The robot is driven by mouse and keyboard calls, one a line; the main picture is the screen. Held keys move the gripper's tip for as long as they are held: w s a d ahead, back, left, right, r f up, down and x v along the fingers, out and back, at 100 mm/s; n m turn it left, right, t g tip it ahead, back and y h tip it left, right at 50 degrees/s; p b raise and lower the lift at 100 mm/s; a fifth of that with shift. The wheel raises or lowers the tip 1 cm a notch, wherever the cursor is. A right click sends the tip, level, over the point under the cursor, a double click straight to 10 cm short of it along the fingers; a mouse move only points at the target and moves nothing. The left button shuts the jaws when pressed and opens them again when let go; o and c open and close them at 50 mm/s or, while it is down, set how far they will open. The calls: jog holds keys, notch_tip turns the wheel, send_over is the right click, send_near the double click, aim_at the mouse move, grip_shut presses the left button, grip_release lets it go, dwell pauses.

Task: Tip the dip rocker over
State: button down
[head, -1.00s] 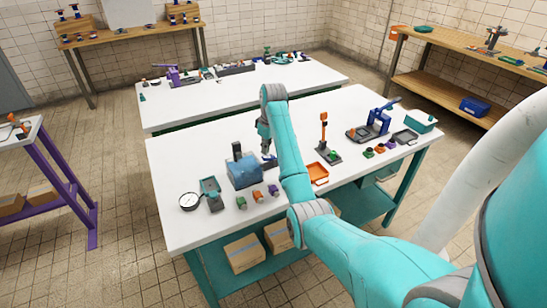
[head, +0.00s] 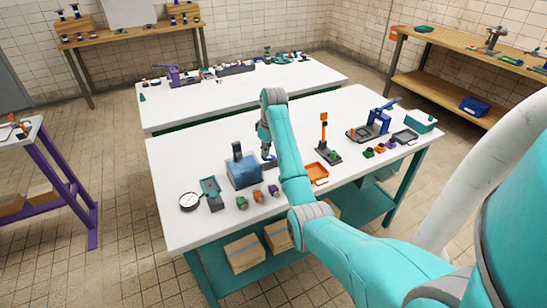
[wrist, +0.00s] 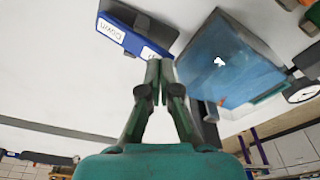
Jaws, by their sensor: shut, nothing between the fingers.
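The dip rocker is a dark block with a blue front edge (wrist: 128,38) at the top of the wrist view. One white label on it reads "Down"; a second label nearer the fingers is partly hidden. In the head view only a bit of the rocker (head: 271,158) shows beside the blue tank, mostly behind my gripper. My gripper (wrist: 160,68) is shut and empty, its fingertips at or very near the rocker's end by the second label. I cannot tell whether they touch. It also shows in the head view (head: 266,151), pointing down.
The translucent blue tank (wrist: 225,62) stands close beside the fingers; it also shows in the head view (head: 243,173). A round gauge (head: 190,201), an orange tray (head: 317,173) and an orange-topped stand (head: 323,135) share the white table (head: 210,230). Its front left is clear.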

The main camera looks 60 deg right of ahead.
jog(key=shift+f, duration=1.15)
jog(key=shift+s+f, duration=0.2)
dwell(0.4)
